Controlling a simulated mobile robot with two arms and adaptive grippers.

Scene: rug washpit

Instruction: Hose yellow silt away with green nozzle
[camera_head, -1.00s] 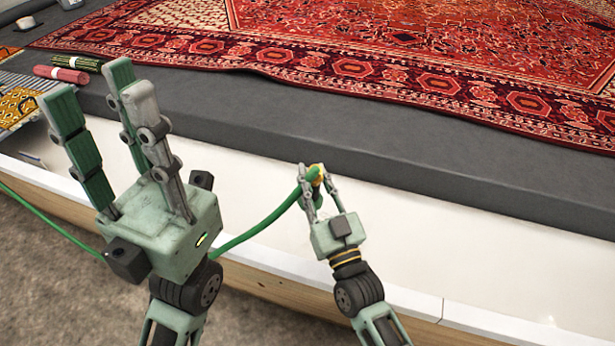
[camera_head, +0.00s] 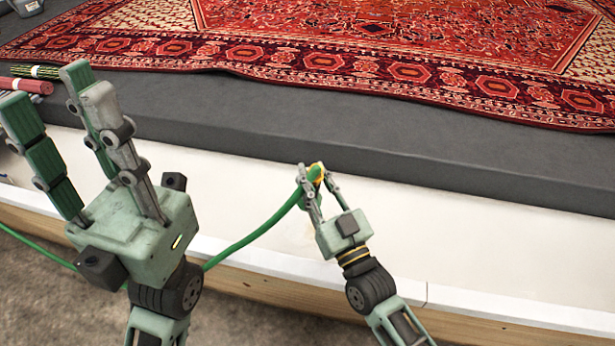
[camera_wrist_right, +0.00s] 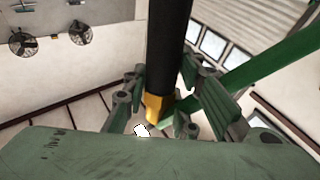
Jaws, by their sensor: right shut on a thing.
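My right gripper (camera_head: 318,185) is shut on the green nozzle (camera_head: 315,172) in the head view, above the white trough. A green hose (camera_head: 245,240) runs from it down to the left, passing behind my left gripper. In the right wrist view the nozzle shows as a black barrel with a yellow collar (camera_wrist_right: 154,106) between the fingers of my right gripper (camera_wrist_right: 165,95). My left gripper (camera_head: 70,115) is at the left with its fingers apart and pointing up, holding nothing. I see no yellow silt on the visible part of the rug (camera_head: 330,60).
The red patterned rug lies on a grey raised slab (camera_head: 270,125). A white trough (camera_head: 440,225) with a wooden outer side runs along its front. Red and dark green rolls (camera_head: 25,84) lie at the far left. A grey container (camera_head: 25,8) stands at the upper left.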

